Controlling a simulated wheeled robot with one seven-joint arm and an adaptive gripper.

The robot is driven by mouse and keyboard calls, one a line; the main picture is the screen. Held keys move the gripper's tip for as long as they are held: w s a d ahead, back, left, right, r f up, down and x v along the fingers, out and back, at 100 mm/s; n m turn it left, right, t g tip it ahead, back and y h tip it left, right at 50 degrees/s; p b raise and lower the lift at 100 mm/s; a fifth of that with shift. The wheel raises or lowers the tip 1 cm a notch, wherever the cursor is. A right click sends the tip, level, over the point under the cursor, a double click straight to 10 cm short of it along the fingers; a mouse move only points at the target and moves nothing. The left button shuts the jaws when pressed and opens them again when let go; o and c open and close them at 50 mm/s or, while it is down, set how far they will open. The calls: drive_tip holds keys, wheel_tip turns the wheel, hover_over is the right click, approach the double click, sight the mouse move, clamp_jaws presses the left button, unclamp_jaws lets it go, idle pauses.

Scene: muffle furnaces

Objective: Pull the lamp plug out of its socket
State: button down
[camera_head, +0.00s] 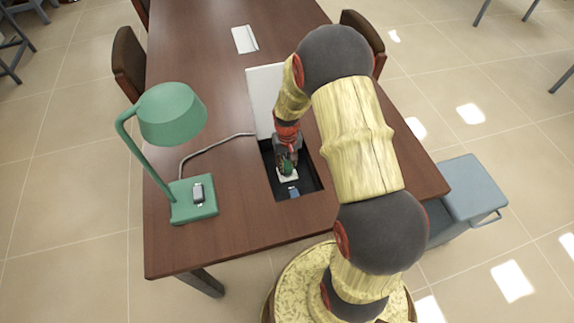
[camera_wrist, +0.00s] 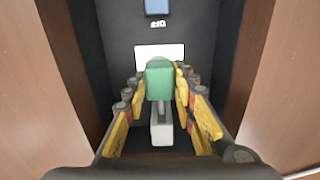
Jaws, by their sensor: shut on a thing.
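A green lamp (camera_head: 172,115) stands on the table's left, and its grey cord (camera_head: 215,143) runs right into a dark recessed box (camera_head: 268,180). The green plug (camera_wrist: 159,80) is in the box, with a grey piece (camera_wrist: 162,126) behind it towards the camera. My gripper (camera_head: 287,158) reaches down into the box, its yellow-padded fingers shut on either side of the plug. The white socket plate (camera_wrist: 175,50) lies just beyond the plug; it also shows in the head view (camera_head: 291,179). The contact between plug and plate is hidden, so I cannot tell how deep the plug sits.
The box's white lid (camera_head: 263,88) stands open behind the recess. A blue socket (camera_wrist: 157,7) is in the box beyond the white plate. The brown table (camera_head: 200,40) surrounds the box and is mostly clear, with a white item (camera_head: 245,39) farther back. Chairs (camera_head: 128,62) stand alongside.

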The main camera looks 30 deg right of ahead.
sight(287, 165)
wheel_tip(287, 165, up, 2)
drive_tip(key=shift+p, duration=0.4)
drive_tip(key=shift+w, duration=0.1)
drive_tip(key=c, duration=1.5)
unclamp_jaws()
drive_tip(key=shift+f, duration=0.1)
drive_tip(key=shift+o, duration=0.2)
wheel_tip(287, 165, up, 12)
drive_tip(key=shift+s, duration=0.2)
